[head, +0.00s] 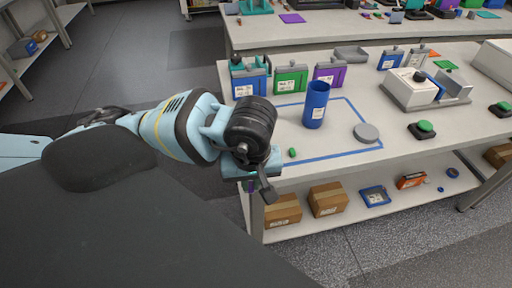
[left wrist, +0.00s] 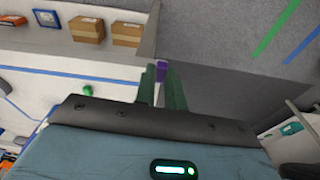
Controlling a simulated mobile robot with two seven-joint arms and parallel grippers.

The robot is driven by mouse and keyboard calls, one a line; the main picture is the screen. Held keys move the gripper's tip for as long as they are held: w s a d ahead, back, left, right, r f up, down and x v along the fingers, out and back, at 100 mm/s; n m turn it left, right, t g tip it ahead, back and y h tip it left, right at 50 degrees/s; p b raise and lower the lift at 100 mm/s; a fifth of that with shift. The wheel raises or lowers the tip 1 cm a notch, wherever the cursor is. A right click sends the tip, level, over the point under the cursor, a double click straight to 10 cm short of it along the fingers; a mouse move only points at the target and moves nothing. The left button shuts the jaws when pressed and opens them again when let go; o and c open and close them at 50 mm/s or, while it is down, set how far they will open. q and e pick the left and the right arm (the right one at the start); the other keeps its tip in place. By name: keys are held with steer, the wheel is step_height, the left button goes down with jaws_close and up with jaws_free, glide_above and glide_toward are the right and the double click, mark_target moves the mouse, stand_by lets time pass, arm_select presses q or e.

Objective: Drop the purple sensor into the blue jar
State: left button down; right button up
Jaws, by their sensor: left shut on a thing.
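The blue jar (head: 316,106) stands upright and open at the top on the table, inside a blue taped outline. My left gripper (head: 250,186) is just off the table's front left corner, to the left of and nearer than the jar. In the left wrist view its two green fingers (left wrist: 162,84) are shut on the small purple sensor (left wrist: 161,70), which shows between their tips. In the head view the sensor is mostly hidden by the wrist. The jar is not seen in the left wrist view. My right gripper is not in view.
A grey disc (head: 366,133) and a small green piece (head: 292,152) lie near the jar. Blue (head: 250,85), green (head: 290,80) and purple (head: 330,74) boxes stand behind it. A white device (head: 410,88) is at right. Cardboard boxes (head: 328,199) sit on the lower shelf.

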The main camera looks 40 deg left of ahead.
arm_select(q)
steer(key=shift+s+d+r, duration=0.1)
steer(key=shift+s+d, duration=0.15)
steer(key=shift+s, duration=0.25)
steer(key=shift+s+d, duration=0.25)
steer(key=shift+s, duration=0.2)
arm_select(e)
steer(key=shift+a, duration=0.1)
